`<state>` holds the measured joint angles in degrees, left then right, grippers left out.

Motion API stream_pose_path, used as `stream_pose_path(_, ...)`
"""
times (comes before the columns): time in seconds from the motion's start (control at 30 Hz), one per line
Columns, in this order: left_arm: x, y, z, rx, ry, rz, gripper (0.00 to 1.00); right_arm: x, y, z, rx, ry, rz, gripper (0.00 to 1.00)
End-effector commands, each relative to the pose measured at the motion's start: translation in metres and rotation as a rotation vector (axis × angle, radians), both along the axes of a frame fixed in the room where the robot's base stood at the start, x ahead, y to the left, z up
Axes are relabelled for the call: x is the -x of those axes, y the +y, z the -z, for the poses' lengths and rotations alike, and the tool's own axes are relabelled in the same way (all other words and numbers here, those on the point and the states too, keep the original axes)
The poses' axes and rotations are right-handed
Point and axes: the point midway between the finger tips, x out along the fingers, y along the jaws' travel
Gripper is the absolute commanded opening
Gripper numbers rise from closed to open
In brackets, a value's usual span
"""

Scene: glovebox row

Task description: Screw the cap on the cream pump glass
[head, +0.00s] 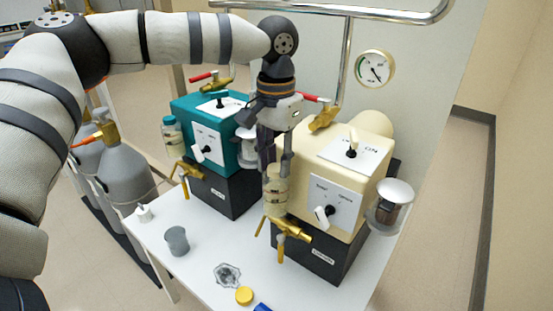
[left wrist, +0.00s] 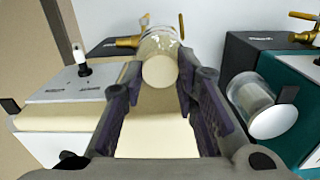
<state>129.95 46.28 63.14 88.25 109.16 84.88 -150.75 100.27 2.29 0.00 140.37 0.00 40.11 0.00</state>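The cream pump (head: 335,170) stands on a dark base on the white table. Its glass (head: 274,203) hangs upright at its left side, beside a brass tap. A round cream cap (left wrist: 159,72) sits at the glass's top, in line with it; the thread is hidden, so I cannot tell how tight it is. My left gripper (head: 278,168) points down over the glass with a finger on either side of the cap, seemingly touching it. In the left wrist view the fingertips (left wrist: 160,65) flank the cap, and the glass (left wrist: 160,38) shows beyond. My right gripper is not in view.
The teal pump (head: 210,130) stands close to the left, with its own glass (head: 171,135). A grey cup (head: 176,241), a clear crumpled-looking piece (head: 227,275), a yellow cap (head: 244,296) and a blue cap (head: 262,307) lie in front. A metal rail and gauge (head: 375,68) are behind.

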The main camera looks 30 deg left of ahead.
Motion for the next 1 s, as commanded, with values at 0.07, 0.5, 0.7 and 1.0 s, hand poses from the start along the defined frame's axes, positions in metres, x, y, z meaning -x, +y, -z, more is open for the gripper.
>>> stream_pose_path(0.07, 0.000, 0.000, 0.000, 0.000, 0.000, -0.001, 0.47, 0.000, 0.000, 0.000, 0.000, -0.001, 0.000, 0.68)
stream_pose_path(0.5, -0.001, 0.000, -0.018, 0.000, -0.004, -0.003, 0.50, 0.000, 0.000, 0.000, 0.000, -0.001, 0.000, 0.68)
stream_pose_path(0.7, -0.001, 0.000, -0.073, 0.000, -0.006, -0.003, 0.50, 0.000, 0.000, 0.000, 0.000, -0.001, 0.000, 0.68)
stream_pose_path(1.0, 0.000, 0.000, -0.119, 0.000, 0.000, -0.002, 0.50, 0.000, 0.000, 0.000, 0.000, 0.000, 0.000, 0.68)
